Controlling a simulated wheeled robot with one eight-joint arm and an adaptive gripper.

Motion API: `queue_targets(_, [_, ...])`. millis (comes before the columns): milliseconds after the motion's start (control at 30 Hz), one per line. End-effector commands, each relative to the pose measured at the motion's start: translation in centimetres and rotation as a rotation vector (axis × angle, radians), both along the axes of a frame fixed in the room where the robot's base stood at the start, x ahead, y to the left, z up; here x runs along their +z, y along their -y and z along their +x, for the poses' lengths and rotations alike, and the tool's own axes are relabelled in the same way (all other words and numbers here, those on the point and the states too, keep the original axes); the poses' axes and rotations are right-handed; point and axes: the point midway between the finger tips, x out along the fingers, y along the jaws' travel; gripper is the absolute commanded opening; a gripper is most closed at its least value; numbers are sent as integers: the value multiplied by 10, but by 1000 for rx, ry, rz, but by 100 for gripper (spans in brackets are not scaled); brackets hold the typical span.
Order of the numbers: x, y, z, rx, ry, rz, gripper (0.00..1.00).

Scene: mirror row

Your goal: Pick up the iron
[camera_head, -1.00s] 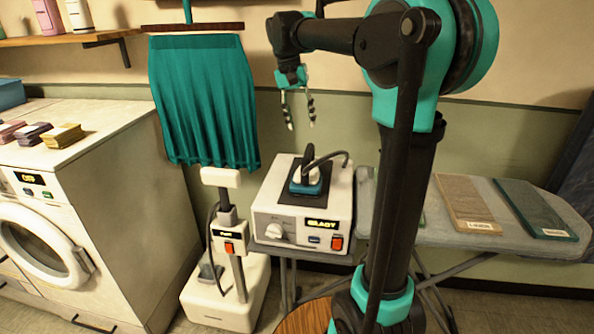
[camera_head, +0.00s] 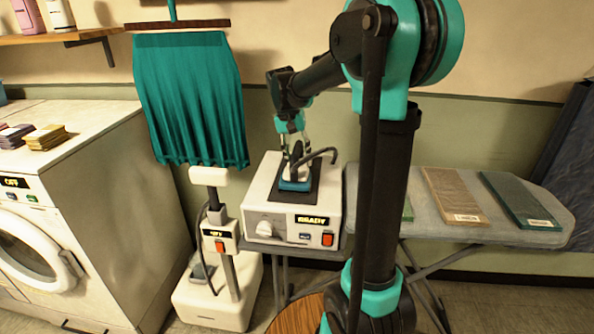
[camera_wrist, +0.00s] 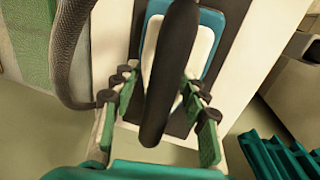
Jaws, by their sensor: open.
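The iron (camera_head: 292,185) rests on a dark pad on top of the white station (camera_head: 270,210), whose display reads READY. It has a white body, a teal base and a black handle, with a dark cord curving off to the right. My gripper (camera_head: 294,145) points down at the iron from above and is open. In the wrist view, the iron's black handle (camera_wrist: 172,75) runs between the two green-padded fingers of my gripper (camera_wrist: 160,115). Gaps show on both sides of the handle, and contact cannot be seen.
An ironing board (camera_head: 400,235) with folded cloths stands right of the station. A steamer base (camera_head: 225,295) stands to the left, below a hanging teal skirt (camera_head: 190,100). A washer (camera_head: 85,220) is at far left. The cord (camera_wrist: 75,50) loops beside the fingers.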

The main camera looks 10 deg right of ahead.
Motion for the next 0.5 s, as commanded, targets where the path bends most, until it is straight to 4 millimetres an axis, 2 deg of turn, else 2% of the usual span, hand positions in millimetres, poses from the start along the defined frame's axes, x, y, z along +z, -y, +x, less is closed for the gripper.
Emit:
queue_targets(100, [-10,2,-1,0,0,0,44])
queue_targets(367, [-12,2,-1,0,0,0,44])
queue_targets(500, [-12,2,-1,0,0,0,27])
